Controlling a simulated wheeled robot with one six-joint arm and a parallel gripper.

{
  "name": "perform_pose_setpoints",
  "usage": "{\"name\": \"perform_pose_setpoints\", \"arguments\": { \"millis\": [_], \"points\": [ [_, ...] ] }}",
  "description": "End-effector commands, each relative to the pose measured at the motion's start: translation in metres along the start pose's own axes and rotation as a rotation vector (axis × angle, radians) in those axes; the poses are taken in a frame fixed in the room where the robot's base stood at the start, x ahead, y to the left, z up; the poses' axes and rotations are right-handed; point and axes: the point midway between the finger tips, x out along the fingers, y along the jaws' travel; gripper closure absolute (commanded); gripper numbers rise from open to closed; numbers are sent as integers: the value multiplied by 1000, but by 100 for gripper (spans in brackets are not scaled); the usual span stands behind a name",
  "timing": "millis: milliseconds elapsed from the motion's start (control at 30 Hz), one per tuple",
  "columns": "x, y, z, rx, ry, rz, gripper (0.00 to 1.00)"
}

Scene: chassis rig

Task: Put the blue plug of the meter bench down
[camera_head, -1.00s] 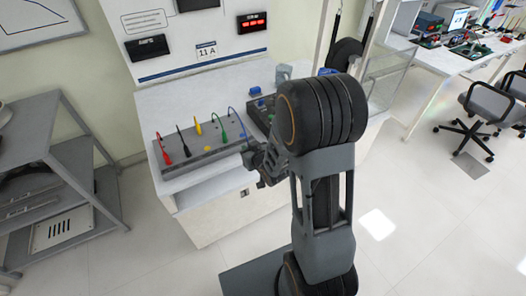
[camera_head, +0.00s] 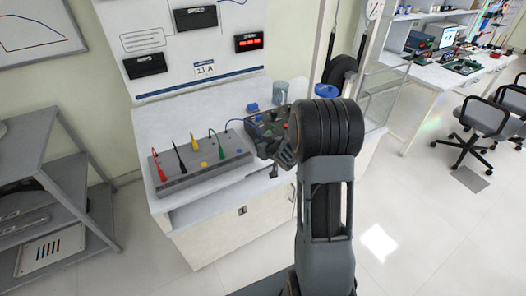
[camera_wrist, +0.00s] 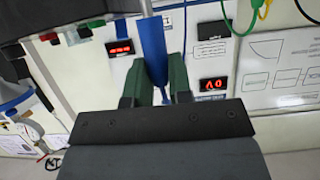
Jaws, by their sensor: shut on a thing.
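In the wrist view, my gripper (camera_wrist: 157,88) has its two green fingers closed on a blue plug (camera_wrist: 153,48), which stands between them. In the head view my dark wrist and arm hide the fingertips and the held plug. The grey plug strip (camera_head: 205,170) on the bench holds red (camera_head: 161,171), black (camera_head: 178,158), yellow (camera_head: 194,144) and green (camera_head: 215,146) plugs.
The white bench (camera_head: 150,122) backs onto a panel with displays. A small blue block (camera_head: 252,107) and a grey-blue mug (camera_head: 280,92) stand near the dark box. A grey shelf rack (camera_head: 40,140) is at left. Open floor lies at right.

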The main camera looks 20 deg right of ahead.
Motion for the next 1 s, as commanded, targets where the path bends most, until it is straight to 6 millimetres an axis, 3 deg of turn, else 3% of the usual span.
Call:
{"name": "perform_pose_setpoints", "arguments": {
  "millis": [100, 367, 500, 700, 1000],
  "points": [
    [14, 8, 11, 0, -1, 1, 100],
    [27, 15, 18, 0, 1, 1, 100],
    [36, 17, 34, 1, -1, 0, 100],
    [42, 17, 48, 0, 1, 1, 100],
    [43, 17, 49, -1, 2, 1, 100]
  ]
}}
